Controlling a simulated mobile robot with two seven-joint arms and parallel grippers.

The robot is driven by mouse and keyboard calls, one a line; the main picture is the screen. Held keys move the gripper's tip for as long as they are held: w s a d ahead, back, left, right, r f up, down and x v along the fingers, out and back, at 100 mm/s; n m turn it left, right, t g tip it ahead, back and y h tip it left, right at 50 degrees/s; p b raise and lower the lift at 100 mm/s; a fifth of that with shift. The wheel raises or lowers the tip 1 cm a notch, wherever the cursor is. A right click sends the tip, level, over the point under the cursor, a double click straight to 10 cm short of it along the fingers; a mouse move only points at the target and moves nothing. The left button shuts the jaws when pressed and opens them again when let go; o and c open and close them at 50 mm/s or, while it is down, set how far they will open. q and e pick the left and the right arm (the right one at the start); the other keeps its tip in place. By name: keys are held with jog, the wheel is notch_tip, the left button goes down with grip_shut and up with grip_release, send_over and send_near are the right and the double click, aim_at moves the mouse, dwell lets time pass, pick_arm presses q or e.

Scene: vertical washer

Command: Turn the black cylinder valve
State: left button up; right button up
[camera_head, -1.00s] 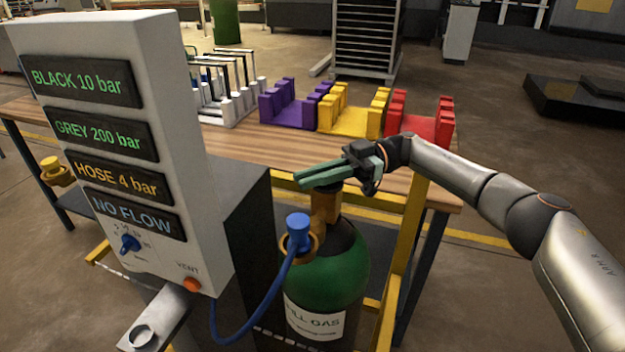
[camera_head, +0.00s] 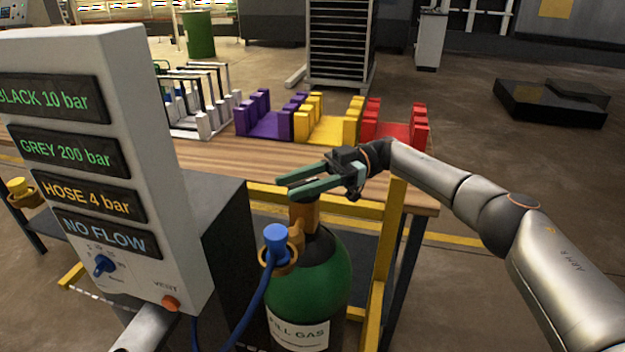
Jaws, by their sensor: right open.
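A green gas cylinder (camera_head: 318,285) with a dark shoulder and a label reading FILL GAS stands right of the grey panel. A brass valve body (camera_head: 304,217) rises from its top, with a dark valve top (camera_head: 303,196) partly hidden by my gripper. My right gripper (camera_head: 284,189) is open, its two green fingers pointing left at the valve top. The fingers look level with it or just above; I cannot tell whether they touch it. My left gripper is not in view.
A grey panel (camera_head: 160,130) reads BLACK 10 bar, GREY 200 bar, HOSE 4 bar and NO FLOW. A blue connector (camera_head: 277,240) with a blue hose sits beside the valve. A yellow frame post (camera_head: 390,230) stands right of the cylinder. Coloured racks (camera_head: 325,127) stand on the table behind.

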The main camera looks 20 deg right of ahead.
aim_at(318, 177)
jog(key=b+v, duration=0.1)
jog(key=v, duration=0.2)
jog(key=shift+w+d+f, duration=0.1)
jog(key=shift+d+f, duration=0.05)
jog(key=shift+d, duration=0.15)
jog(key=shift+w+d+b, duration=0.15)
jog(key=shift+d+b, duration=0.4)
jog(key=shift+d, duration=0.35)
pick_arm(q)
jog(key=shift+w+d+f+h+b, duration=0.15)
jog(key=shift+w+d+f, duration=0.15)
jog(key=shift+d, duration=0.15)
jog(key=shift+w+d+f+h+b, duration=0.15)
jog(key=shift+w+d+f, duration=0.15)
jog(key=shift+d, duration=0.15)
pick_arm(e)
jog(key=shift+d, duration=0.15)
jog(key=shift+r, duration=0.2)
